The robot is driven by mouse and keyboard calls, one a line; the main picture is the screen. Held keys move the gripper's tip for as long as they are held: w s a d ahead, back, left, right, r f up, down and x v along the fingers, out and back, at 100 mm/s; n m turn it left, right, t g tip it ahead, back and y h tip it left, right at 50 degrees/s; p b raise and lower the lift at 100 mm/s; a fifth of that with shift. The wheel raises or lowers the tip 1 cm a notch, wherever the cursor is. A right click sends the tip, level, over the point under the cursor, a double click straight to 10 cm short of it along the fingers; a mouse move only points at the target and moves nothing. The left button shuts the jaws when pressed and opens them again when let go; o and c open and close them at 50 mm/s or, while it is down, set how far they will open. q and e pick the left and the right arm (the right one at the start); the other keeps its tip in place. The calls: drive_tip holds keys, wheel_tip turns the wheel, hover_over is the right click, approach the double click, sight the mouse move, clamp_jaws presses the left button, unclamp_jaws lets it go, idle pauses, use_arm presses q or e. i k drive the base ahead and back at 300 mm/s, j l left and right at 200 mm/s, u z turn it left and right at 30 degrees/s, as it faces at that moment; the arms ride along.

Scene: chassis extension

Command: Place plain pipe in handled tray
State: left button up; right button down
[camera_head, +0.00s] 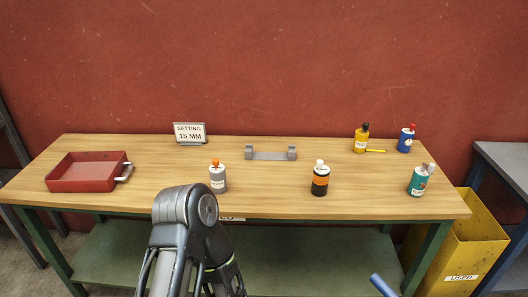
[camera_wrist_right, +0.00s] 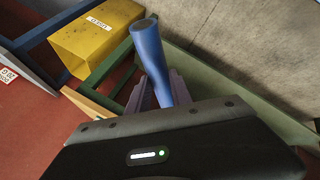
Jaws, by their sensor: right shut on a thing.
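The handled tray (camera_head: 88,184) is a red, shallow, open box with a pale metal handle on its right end. It sits at the left of the wooden bench in the head view, and its visible inside looks empty. The plain pipe (camera_head: 383,286) is a blue tube, and only its end shows at the bottom edge of that view. My right gripper (camera_wrist_right: 160,92) is shut on the pipe (camera_wrist_right: 150,50) in the right wrist view. The pipe is tilted there, its open end pointing up and away, clear of the bench. My left gripper is not in view.
Several capped bottles stand on the bench (camera_head: 270,205), including a grey one (camera_head: 218,180) and a black-orange one (camera_head: 320,182). A grey bracket (camera_head: 270,154) and a "SETTING 15 MM" sign (camera_head: 189,133) stand behind. A yellow "USED" bin (camera_head: 465,250) is right of the bench.

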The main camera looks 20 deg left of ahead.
sight(98, 165)
drive_tip(key=u, duration=1.15)
drive_tip(key=i+j, duration=0.15)
drive_tip(key=j, duration=0.25)
drive_tip(key=i+j, duration=0.1)
drive_tip(key=j, duration=0.3)
drive_tip(key=i+j, duration=0.15)
drive_tip(key=j, duration=0.25)
drive_tip(key=i+j, duration=0.15)
drive_tip(key=j, duration=0.3)
drive_tip(key=i+j, duration=0.1)
drive_tip(key=j, duration=0.3)
drive_tip(key=i+j, duration=0.15)
drive_tip(key=j, duration=0.25)
